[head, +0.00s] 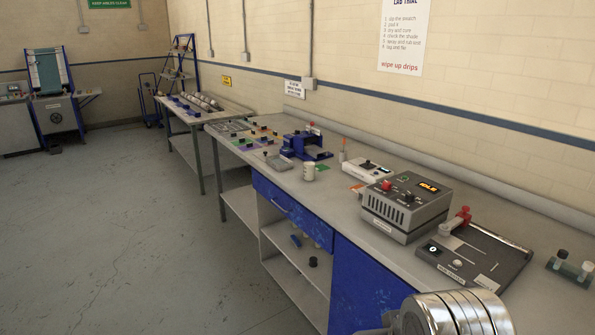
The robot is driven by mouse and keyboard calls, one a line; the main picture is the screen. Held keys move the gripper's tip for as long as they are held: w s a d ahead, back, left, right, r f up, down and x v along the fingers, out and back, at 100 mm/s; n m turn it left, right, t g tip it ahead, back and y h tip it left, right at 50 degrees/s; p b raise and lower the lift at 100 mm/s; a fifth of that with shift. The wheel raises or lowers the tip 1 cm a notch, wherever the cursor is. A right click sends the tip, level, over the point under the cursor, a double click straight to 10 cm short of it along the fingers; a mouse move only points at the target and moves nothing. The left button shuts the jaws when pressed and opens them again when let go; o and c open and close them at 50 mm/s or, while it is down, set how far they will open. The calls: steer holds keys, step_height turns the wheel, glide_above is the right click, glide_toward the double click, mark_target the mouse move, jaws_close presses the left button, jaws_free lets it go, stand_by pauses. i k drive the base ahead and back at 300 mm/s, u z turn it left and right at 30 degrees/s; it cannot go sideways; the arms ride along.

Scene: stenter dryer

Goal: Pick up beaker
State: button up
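A small pale cup (309,172), which looks like the beaker, stands upright on the long grey bench. It is in front of a blue clamp-like device (303,146) and to the left of a white box with a dial. It is small in the head view, and I cannot tell whether anything is in it. A ribbed metal part of my own arm shows at the bottom right edge. My gripper's fingers do not show in this view.
On the bench (330,190) are a white instrument (367,171), a grey box reading IDLE (405,207), a dark flat device with a red knob (473,254) and small bottles (572,267). A wall runs behind. The floor (130,230) at left is clear.

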mark_target(309, 166)
steer(key=u, duration=0.05)
steer(key=k, duration=0.65)
steer(key=u, duration=0.5)
steer(key=i, duration=1.15)
steer(key=u, duration=0.65)
steer(key=i, duration=2.15)
steer(key=z, duration=0.3)
